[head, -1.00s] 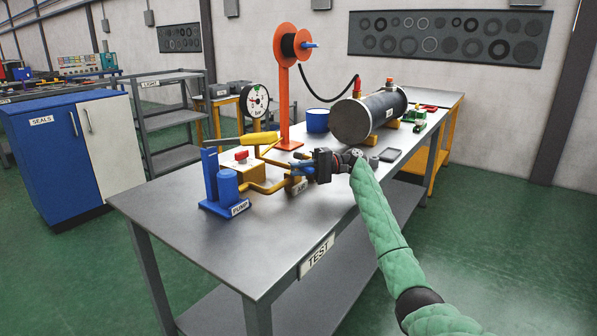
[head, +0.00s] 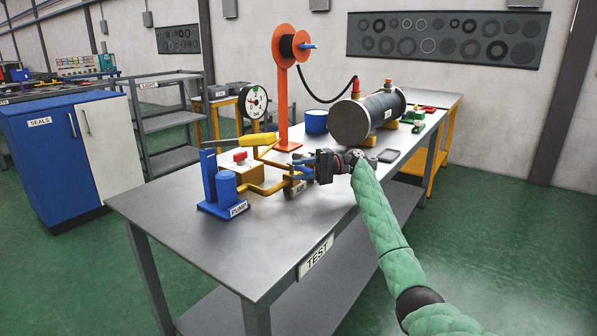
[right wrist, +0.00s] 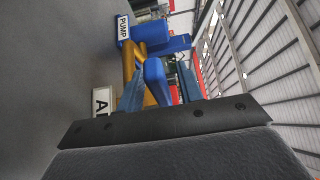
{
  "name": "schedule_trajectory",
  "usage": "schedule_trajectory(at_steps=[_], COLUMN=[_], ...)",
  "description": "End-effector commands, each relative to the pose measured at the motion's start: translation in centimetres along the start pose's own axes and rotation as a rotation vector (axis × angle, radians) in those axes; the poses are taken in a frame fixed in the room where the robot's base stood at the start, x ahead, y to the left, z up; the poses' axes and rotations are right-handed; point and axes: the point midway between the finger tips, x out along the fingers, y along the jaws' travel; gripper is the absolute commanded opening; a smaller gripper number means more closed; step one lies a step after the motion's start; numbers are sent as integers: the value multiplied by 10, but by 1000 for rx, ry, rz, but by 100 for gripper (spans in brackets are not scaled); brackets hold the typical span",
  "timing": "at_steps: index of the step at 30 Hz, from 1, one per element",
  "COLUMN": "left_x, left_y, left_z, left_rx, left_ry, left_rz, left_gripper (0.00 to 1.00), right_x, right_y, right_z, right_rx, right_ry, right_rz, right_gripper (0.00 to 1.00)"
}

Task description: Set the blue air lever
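The blue air lever (right wrist: 155,82) shows in the right wrist view as a rounded blue bar. It lies between the two blue-grey fingers of my right gripper (right wrist: 160,90), which are apart, one on each side. The bar looks close to the left finger; I cannot tell whether they touch. In the head view my right gripper (head: 304,166) reaches in from the right at the small labelled air block (head: 295,187). The lever is hard to tell from the fingers there. My left gripper is in neither view.
The blue pump stand (head: 223,190), yellow pipes and yellow-handled lever (head: 258,140) stand left of my gripper. A dial gauge (head: 254,101), orange reel stand (head: 283,100) and dark cylinder (head: 365,116) stand behind. The table's (head: 190,232) front left part is clear.

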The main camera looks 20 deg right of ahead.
Motion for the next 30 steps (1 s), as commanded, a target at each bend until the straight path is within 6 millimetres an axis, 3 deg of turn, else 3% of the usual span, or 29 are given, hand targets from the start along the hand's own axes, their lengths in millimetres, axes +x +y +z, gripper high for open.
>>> schedule_trajectory(at_steps=[12,22,23,28,30], left_x=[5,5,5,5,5], left_y=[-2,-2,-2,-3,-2], left_z=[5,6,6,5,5], left_rx=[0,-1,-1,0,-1], left_ry=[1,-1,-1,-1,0], left_rz=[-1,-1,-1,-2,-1], left_gripper=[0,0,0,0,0], right_x=[-59,-68,-68,-74,-82], right_y=[1,0,0,0,-2], right_z=[0,0,0,0,2], right_rx=[0,0,0,0,0], right_ry=[0,0,0,6,15], right_rz=[-1,-1,-1,5,12], right_gripper=[36,36,34,1,0])
